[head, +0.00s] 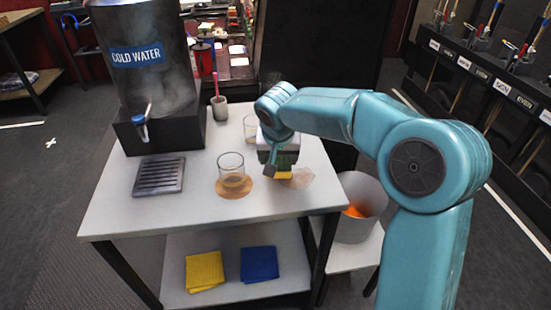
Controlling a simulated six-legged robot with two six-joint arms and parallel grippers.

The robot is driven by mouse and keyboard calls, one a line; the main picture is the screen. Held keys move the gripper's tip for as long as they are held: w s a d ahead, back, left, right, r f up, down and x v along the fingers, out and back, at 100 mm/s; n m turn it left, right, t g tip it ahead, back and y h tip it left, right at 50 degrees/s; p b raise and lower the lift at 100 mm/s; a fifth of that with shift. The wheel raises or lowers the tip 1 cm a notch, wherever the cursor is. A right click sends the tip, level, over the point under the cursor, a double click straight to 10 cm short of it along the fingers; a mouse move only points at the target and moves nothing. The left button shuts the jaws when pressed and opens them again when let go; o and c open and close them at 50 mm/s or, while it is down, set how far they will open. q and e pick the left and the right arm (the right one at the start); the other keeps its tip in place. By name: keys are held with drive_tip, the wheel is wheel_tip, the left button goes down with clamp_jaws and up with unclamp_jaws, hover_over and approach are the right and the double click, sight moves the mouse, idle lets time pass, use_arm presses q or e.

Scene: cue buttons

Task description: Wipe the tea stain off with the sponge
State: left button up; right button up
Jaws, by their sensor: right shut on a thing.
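My right gripper (281,165) is over the right part of the white table, pointing down. It is shut on a yellow sponge (284,175), whose lower edge shows just under the fingers. A pale brown tea stain (301,178) lies on the table top right beside the sponge. The sponge is low over the stain's left part; I cannot tell whether it touches the table. The gripper hides part of the stain. My left gripper is not in view.
A glass (231,170) with some brown liquid stands on a round coaster left of the sponge. Another glass (250,128) is behind the gripper. A cold water dispenser (150,75), a drip grate (160,175) and a cup (219,107) stand farther left. A bin (361,222) is at right.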

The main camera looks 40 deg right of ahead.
drive_tip(key=shift+s+d+r, duration=0.1)
drive_tip(key=shift+r, duration=0.65)
drive_tip(key=shift+w+a+r+p, duration=0.2)
drive_tip(key=shift+r+p, duration=0.5)
drive_tip(key=shift+p, duration=0.15)
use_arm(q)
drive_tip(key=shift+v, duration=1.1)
use_arm(e)
drive_tip(key=shift+s, duration=0.15)
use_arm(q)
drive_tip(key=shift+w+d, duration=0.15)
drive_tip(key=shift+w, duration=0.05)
use_arm(e)
drive_tip(key=shift+d, duration=0.1)
